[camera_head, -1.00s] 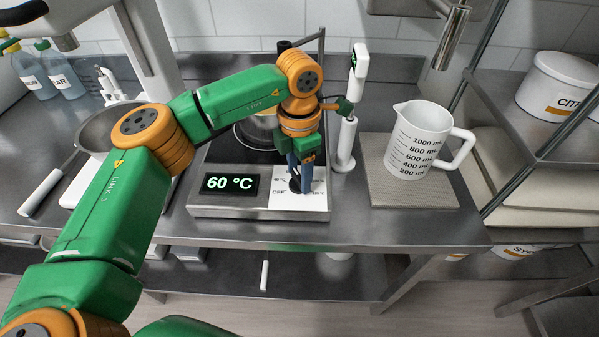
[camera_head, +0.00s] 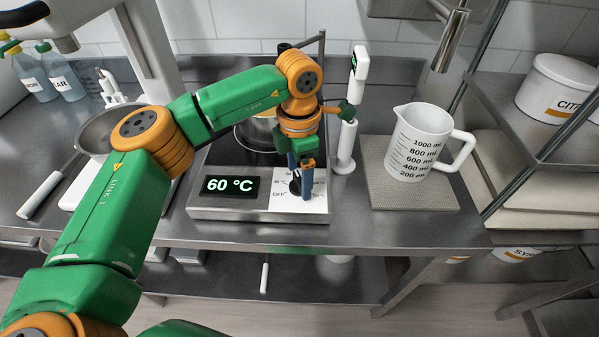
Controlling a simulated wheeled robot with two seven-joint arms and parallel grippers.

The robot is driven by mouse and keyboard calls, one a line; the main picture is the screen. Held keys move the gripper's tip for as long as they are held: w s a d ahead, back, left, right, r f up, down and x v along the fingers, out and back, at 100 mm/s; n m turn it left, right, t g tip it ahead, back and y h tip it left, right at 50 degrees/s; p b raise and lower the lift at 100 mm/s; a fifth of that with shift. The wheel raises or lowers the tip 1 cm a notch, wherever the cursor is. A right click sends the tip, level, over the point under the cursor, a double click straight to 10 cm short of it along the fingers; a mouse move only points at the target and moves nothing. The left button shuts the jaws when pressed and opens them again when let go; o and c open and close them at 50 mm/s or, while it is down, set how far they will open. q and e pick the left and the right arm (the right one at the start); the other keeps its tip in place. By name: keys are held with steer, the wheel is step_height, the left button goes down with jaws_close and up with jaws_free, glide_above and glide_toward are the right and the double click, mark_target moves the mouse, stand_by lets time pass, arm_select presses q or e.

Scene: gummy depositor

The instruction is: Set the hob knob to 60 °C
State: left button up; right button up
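The hob (camera_head: 200,207) stands on the steel counter, and its green-lit display (camera_head: 230,187) reads 60 °C. The dark hob knob (camera_head: 294,187) is on the white dial panel (camera_head: 284,204) at the hob's front right, partly hidden by my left gripper. My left gripper (camera_head: 302,183) points down at the knob, one blue finger in front of it and to the right. The far finger is mostly hidden, so I cannot tell whether the fingers touch the knob. My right gripper is not in view.
A pot (camera_head: 258,133) stands on the hob behind my arm. A white stand-like device (camera_head: 346,145) is just right of the hob. A white measuring jug (camera_head: 417,145) stands on a beige mat (camera_head: 410,195) farther right.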

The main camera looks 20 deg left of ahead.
mark_target(298, 178)
arm_select(q)
step_height(298, 178, up, 7)
steer(key=shift+s+r+b, duration=0.1)
steer(key=shift+b, duration=0.45)
